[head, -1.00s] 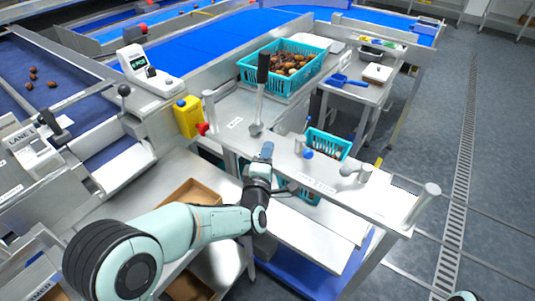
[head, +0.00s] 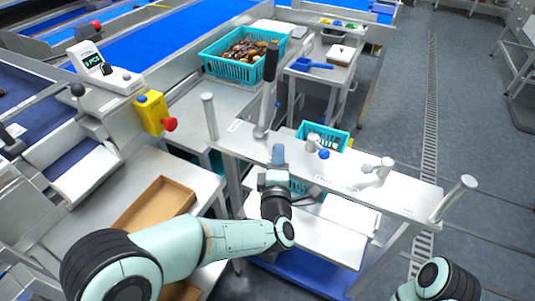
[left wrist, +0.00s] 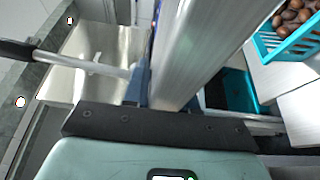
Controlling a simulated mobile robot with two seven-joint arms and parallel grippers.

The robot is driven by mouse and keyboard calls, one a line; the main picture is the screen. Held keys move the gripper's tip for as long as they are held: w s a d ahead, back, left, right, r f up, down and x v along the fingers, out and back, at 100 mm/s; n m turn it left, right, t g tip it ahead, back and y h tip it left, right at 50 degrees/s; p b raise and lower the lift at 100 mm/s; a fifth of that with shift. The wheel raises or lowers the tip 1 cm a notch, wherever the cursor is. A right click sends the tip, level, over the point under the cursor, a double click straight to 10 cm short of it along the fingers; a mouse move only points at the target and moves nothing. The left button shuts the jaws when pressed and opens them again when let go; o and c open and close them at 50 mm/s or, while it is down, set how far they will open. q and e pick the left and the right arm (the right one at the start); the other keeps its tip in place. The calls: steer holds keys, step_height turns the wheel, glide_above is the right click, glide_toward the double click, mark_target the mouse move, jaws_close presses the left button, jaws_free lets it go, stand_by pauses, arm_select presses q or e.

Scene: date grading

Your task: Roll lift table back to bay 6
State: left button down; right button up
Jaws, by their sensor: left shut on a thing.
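The lift table is the wheeled steel frame ahead of me, with a long grey top rail (head: 340,178), a post at each end and a blue base (head: 300,278) low down. A black-gripped lever (head: 270,62) stands up from it. My left gripper (head: 278,155) is shut at the near side of the rail. In the left wrist view a wide steel bar (left wrist: 188,50) runs between its fingers, which are mostly hidden. My right arm shows at the bottom right, but its gripper is out of frame. I cannot make out a bay 6 marking.
A yellow box with a red button (head: 152,112) stands left of the rail. A teal crate of dates (head: 238,58) and a side table with a blue scoop (head: 310,65) lie beyond. An open cardboard box (head: 155,205) is at left. The floor right of the drain (head: 430,110) is mostly clear.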

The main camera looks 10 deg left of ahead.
mark_target(374, 193)
stand_by(0.3)
arm_select(q)
steer(key=s+d, duration=0.1)
steer(key=d, duration=0.2)
steer(key=s+d, duration=0.1)
steer(key=d, duration=0.2)
steer(key=s+d, duration=0.1)
steer(key=d, duration=0.3)
steer(key=shift+s+d+f+b, duration=0.1)
steer(key=shift+b, duration=0.25)
steer(key=shift+s+d, duration=0.2)
steer(key=shift+d, duration=0.3)
steer(key=shift+d, duration=0.1)
steer(key=s+d, duration=0.1)
steer(key=d, duration=0.2)
steer(key=s+d, duration=0.1)
steer(key=d, duration=0.2)
steer(key=s+d, duration=0.1)
steer(key=d, duration=0.3)
steer(key=shift+s+d, duration=0.35)
steer(key=shift+d, duration=0.3)
